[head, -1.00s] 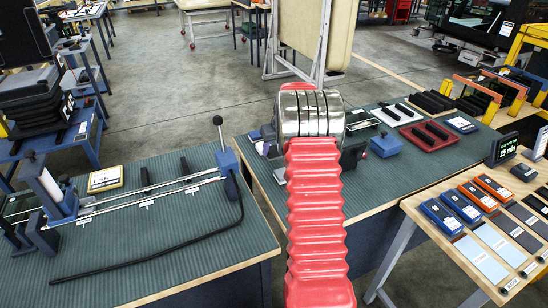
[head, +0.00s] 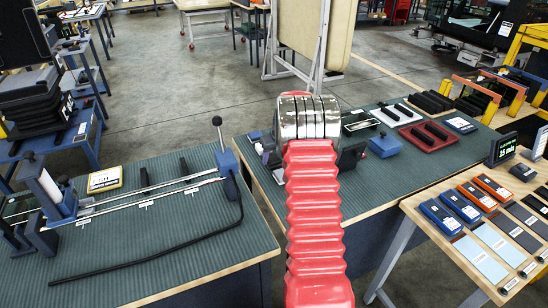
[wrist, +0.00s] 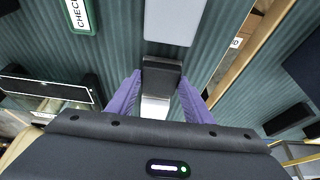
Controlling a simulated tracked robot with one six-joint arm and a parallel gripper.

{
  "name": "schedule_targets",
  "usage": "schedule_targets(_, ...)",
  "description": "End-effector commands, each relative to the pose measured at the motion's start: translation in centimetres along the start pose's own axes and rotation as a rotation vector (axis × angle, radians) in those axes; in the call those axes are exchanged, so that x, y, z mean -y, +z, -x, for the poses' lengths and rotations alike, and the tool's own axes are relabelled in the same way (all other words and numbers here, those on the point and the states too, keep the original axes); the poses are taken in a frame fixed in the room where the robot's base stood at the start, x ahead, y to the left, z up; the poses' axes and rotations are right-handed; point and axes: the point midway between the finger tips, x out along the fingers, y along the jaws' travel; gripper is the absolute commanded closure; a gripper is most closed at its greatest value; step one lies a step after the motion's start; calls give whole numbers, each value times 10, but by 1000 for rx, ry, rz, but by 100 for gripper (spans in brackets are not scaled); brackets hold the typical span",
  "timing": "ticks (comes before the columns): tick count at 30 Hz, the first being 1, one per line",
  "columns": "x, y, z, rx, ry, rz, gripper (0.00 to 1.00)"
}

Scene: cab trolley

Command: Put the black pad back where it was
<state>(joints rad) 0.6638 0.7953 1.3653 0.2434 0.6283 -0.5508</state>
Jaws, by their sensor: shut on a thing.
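My gripper (wrist: 160,82) has two purple fingers in the wrist view. It is shut on a black pad (wrist: 161,73), which sits between the fingertips. In the head view my red arm hides the gripper and the held pad. Other black pads show in the head view: two on the white plate (head: 383,118), two on the red tray (head: 408,140), and two upright by the rails, one left (head: 144,177) and one right (head: 183,166). I cannot tell whether the held pad touches the surface below.
In the wrist view a pale plate (wrist: 172,22) lies beyond the pad, with a green-framed sign (wrist: 80,15) to its left. A clear-topped tray (wrist: 48,90) is at left. In the head view a blue box (head: 384,146) stands right of my arm.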

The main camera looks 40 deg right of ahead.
Motion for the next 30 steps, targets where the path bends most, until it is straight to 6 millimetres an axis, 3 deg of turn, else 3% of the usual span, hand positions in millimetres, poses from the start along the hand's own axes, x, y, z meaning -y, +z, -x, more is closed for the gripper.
schedule_targets(2, 0, 0, -1, 0, 0, 0, 75)
schedule_targets(3, 0, 1, -2, 0, 0, 0, 53)
schedule_targets(11, 0, 0, -2, 0, 0, 0, 35)
schedule_targets(22, 0, 0, 3, 0, 0, 1, 35)
schedule_targets(30, 0, -1, 33, -3, 1, 0, 35)
